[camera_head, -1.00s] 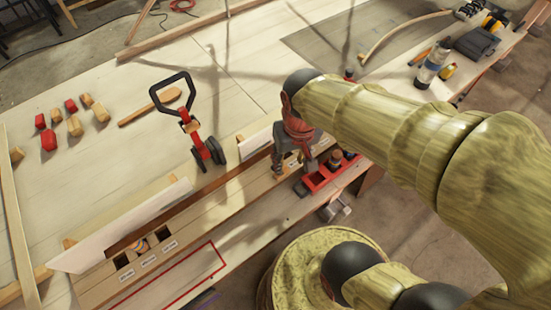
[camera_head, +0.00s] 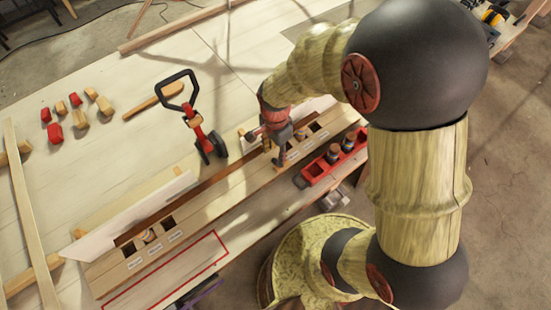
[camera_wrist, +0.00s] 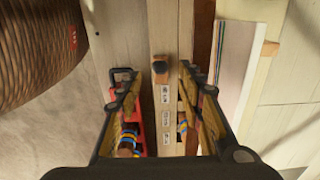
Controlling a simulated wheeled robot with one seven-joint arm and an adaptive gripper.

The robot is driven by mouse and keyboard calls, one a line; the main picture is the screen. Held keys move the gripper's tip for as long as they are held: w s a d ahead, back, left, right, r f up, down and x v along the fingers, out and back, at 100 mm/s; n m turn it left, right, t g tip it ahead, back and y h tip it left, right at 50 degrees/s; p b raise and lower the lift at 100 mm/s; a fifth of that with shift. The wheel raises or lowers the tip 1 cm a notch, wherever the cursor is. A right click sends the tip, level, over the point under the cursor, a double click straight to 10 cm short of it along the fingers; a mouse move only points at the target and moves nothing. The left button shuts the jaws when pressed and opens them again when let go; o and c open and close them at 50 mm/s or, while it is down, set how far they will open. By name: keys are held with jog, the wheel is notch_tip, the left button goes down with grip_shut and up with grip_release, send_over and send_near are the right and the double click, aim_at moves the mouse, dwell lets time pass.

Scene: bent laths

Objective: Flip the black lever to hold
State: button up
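A black loop handle (camera_head: 176,84) stands upright on a red stem, with dark rounded parts at its foot, on the pale bench in the head view. It is the clearest black lever-like part; I cannot read any hold marking on it. It is not evident in the wrist view. My gripper (camera_head: 275,160) points down over the wooden rail (camera_head: 215,198), to the right of the handle and apart from it. In the wrist view my gripper (camera_wrist: 155,78) has its fingers spread, one on each side of the labelled rail, with nothing visible held between them.
Dark square slots and white labels (camera_head: 175,236) line the rail. A pale board (camera_head: 130,215) stands along its far side. Red and wooden blocks (camera_head: 80,118) lie at left. The bench behind the handle is mostly clear.

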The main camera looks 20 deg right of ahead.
aim_at(275, 158)
notch_tip(275, 158, down, 5)
jog(key=shift+f, duration=0.1)
jog(key=c, duration=0.3)
grip_shut()
dwell(0.4)
dwell(0.5)
